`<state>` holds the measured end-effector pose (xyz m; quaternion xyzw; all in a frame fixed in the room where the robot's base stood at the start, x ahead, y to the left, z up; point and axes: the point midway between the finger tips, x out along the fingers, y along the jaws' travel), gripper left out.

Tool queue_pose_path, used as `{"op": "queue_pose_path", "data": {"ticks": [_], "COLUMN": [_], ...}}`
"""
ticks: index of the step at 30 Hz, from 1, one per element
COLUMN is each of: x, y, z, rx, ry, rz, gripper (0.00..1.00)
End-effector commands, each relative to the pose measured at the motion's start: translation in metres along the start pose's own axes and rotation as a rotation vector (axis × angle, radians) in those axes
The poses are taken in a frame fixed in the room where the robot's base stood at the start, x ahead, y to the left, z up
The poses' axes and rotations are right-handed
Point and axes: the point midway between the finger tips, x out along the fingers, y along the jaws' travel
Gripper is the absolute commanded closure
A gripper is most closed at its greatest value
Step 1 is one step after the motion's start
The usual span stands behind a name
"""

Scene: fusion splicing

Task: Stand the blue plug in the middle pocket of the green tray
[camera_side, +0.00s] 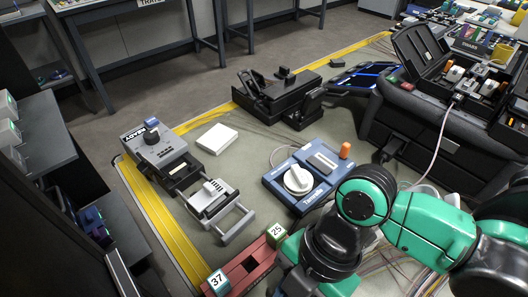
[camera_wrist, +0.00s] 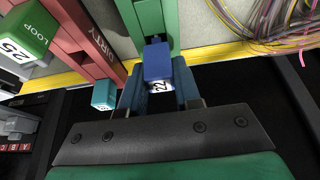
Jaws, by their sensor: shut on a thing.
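The blue plug (camera_wrist: 157,62), with a white "22" label, sits between the fingers of my gripper (camera_wrist: 158,88) in the wrist view. My gripper is shut on it. The plug overlaps the near end of the green tray (camera_wrist: 169,22), whose visible part runs to the top edge. I cannot tell whether the plug touches the tray or is held above it. The middle pocket cannot be made out.
A red tray (camera_side: 246,267) marked "DIRTY" lies left of the green one, holding a green block "25" (camera_side: 274,233) and a teal block "37" (camera_side: 218,281). The teal block (camera_wrist: 105,94) is close left of my fingers. Loose coloured fibres (camera_wrist: 285,25) lie to the right.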

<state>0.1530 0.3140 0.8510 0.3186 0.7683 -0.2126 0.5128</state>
Motion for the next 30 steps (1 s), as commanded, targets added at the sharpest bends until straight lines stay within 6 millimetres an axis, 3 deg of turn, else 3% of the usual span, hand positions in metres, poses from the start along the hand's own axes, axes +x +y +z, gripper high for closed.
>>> {"op": "queue_pose_path", "data": {"ticks": [29,30], "x": [0.0089,0.0089], "y": [-0.0003,-0.0003], "z": [0.0038,0.0038], "rx": [0.000,0.000], "ry": [0.000,0.000], "rz": [0.000,0.000], "gripper": [1.00,0.66]}}
